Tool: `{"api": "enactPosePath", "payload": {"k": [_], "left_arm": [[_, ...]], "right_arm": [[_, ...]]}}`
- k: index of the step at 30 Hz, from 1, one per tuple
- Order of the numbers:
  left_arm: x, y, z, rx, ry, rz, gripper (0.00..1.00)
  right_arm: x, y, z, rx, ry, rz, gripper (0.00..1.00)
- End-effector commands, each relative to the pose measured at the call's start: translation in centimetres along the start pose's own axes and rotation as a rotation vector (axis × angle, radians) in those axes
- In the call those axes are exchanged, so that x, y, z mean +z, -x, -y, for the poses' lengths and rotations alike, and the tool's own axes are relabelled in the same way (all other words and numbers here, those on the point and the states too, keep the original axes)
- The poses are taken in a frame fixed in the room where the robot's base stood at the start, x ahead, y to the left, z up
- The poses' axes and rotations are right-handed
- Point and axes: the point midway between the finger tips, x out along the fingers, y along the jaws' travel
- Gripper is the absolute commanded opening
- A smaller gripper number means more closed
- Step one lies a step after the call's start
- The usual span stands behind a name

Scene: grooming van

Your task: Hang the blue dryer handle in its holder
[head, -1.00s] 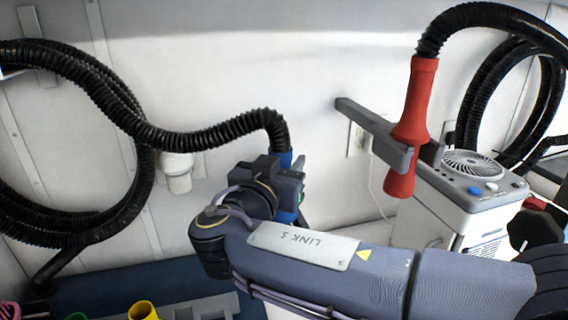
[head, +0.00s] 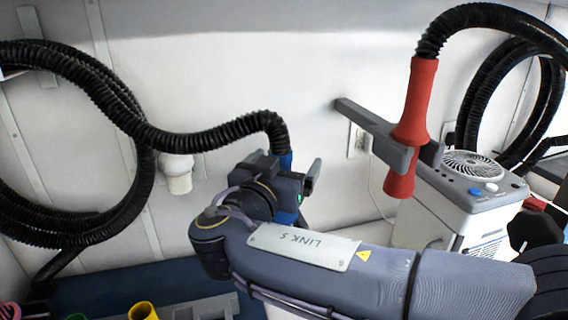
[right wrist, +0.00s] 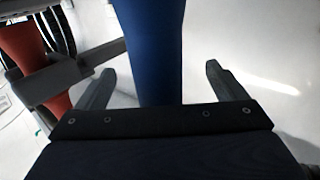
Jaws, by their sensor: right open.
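The blue dryer handle (head: 285,161) hangs below a black ribbed hose in the head view, mostly hidden behind my right gripper (head: 285,168). In the right wrist view, the blue handle (right wrist: 150,50) runs between the two fingers of my right gripper (right wrist: 158,85). The gripper is open, with a gap on each side of the handle. A grey holder bracket (head: 362,118) sticks out from the wall with the red dryer handle (head: 413,110) in it. No holder shows around the blue handle; whether one is behind my gripper cannot be told. My left gripper is out of view.
A black ribbed hose (head: 205,138) runs from the coil at left to the blue handle. A white machine with a fan grille (head: 470,165) stands at right. A white fitting (head: 176,174) is on the wall. A yellow cup (head: 143,311) is at the bottom left.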

Motion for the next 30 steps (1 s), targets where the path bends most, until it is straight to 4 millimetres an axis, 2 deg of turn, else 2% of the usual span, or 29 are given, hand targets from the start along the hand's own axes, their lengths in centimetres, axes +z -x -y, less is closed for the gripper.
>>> {"api": "enactPosePath", "payload": {"k": [8,30], "left_arm": [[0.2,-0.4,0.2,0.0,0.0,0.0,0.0],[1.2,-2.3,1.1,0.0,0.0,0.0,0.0]], "right_arm": [[0.1,0.5,0.0,0.0,-0.002,-0.001,0.91],[0.1,4.3,0.0,-0.001,-0.002,-0.001,0.91]]}}
